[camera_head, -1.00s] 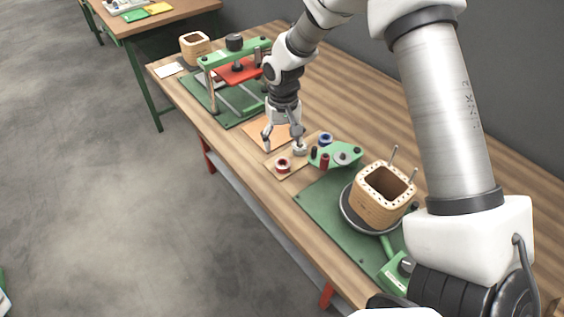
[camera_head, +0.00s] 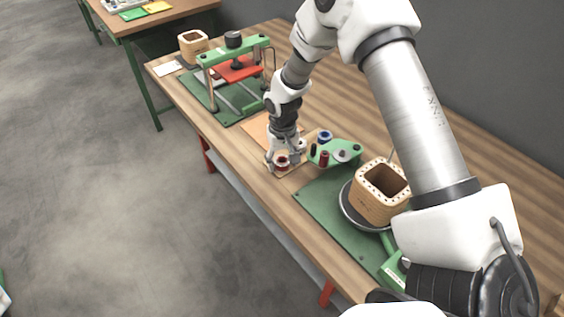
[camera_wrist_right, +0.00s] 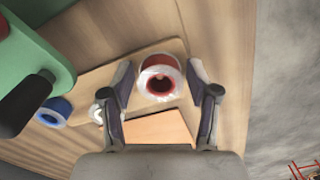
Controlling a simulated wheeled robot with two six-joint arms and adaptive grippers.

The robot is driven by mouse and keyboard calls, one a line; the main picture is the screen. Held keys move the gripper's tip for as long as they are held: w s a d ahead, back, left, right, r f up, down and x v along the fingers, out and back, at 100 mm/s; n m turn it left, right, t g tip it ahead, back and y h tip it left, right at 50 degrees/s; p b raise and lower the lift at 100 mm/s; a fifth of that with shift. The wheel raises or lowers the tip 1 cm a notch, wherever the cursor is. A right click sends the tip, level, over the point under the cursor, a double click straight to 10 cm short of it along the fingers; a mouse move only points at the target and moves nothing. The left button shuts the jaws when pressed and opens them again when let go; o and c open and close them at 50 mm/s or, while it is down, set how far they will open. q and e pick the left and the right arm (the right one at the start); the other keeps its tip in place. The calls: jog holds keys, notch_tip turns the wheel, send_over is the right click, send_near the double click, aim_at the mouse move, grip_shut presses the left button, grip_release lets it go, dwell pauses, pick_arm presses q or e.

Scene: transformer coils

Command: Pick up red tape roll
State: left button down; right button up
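The red tape roll (camera_wrist_right: 160,81), red with a white ring, lies on a thin wooden board near the table's front edge. In the head view the roll (camera_head: 282,161) shows between the fingers of my right gripper (camera_head: 284,164). In the right wrist view the fingers of the right gripper (camera_wrist_right: 160,92) stand open on either side of the roll, with a gap visible at each side. Whether the fingertips are down at the roll's level is hard to tell. My left gripper is out of view.
A blue roll (camera_head: 325,136) and a green bracket (camera_head: 336,153) with small spools stand just right of the gripper. A wooden coil form (camera_head: 380,192) stands on a green plate (camera_head: 323,205). A green press (camera_head: 232,62) stands behind. The table's front edge is close.

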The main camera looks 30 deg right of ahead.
jog(key=c, duration=0.3)
jog(key=shift+c, duration=0.2)
jog(key=shift+r, duration=0.15)
